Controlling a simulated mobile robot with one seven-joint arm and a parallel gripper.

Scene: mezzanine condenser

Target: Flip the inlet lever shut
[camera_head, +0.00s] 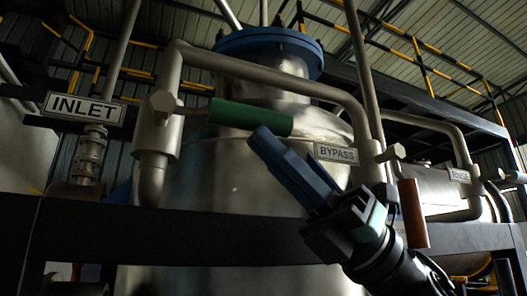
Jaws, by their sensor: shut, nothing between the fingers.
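The INLET sign (84,107) is at the left. To its right, a valve body (165,102) sits on a vertical grey pipe. A lever with a green grip (248,117) sticks out from this valve to the right, nearly level and crosswise to the pipe. My gripper (262,138) has blue fingers, closed together and empty, pointing up and left from the lower right. In the picture its tip lies just below the right end of the green grip. I cannot tell whether they touch.
The BYPASS sign (337,153) is right of my fingers. An orange-brown lever grip (413,213) hangs down near its valve. The RINSE sign (460,175) is further right. A dark beam (170,235) crosses in front of the steel vessel (230,180). A thick pipe (270,75) arches above the green grip.

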